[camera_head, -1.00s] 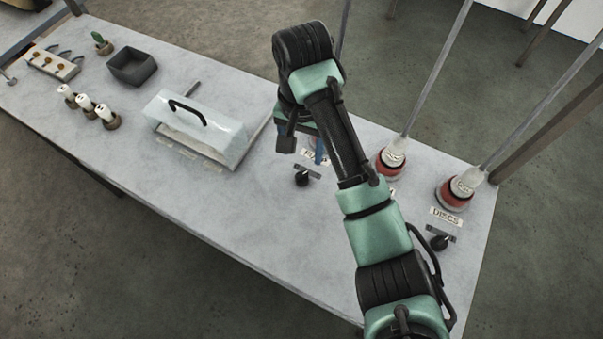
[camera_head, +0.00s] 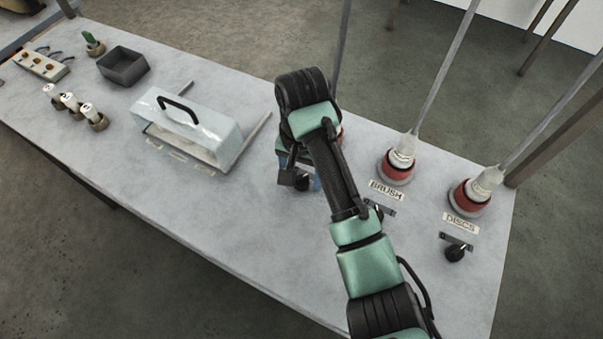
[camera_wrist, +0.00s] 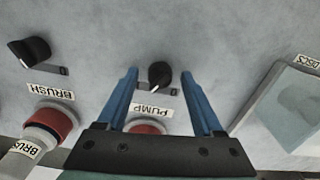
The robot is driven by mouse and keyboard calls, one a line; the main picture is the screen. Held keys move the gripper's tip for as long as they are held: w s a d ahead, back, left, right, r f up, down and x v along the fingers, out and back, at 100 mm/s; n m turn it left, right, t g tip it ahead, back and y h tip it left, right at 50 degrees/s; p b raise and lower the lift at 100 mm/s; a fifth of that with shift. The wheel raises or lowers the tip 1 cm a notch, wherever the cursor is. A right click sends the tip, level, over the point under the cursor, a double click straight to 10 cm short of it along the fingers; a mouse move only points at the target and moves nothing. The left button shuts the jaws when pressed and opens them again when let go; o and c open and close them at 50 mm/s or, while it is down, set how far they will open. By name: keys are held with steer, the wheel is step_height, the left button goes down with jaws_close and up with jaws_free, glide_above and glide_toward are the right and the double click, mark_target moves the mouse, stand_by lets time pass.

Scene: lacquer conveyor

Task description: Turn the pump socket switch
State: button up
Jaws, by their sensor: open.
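The pump socket switch (camera_wrist: 159,74) is a black knob on a small dark plate, in the upper middle of the wrist view. The PUMP label (camera_wrist: 151,110) and a red socket (camera_wrist: 146,127) lie below it there. My gripper (camera_wrist: 160,75) is open, with its two blue fingers on either side of the knob in the picture. Whether they touch it or how high they are above it, I cannot tell. In the head view my gripper (camera_head: 301,182) points down at the table and my arm hides most of the pump socket and its switch.
The brush socket (camera_head: 397,165) and discs socket (camera_head: 468,197) stand to the right, with cables rising from them. The discs switch (camera_head: 456,252) is near the right end. A lidded case (camera_head: 205,125) stands left of my gripper. The table front is clear.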

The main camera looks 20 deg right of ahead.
steer(key=shift+c, duration=0.2)
jaws_close()
steer(key=shift+r+n+p, duration=0.1)
steer(key=shift+n+p, duration=0.3)
steer(key=shift+p, duration=0.15)
steer(key=shift+r+n+p, duration=0.1)
steer(key=shift+n+p, duration=1.8)
steer(key=shift+p, duration=0.05)
steer(key=n+p, duration=0.3)
steer(key=n, duration=0.1)
steer(key=shift+n+p, duration=0.8)
steer(key=shift+n, duration=0.9)
steer(key=shift+f, duration=0.2)
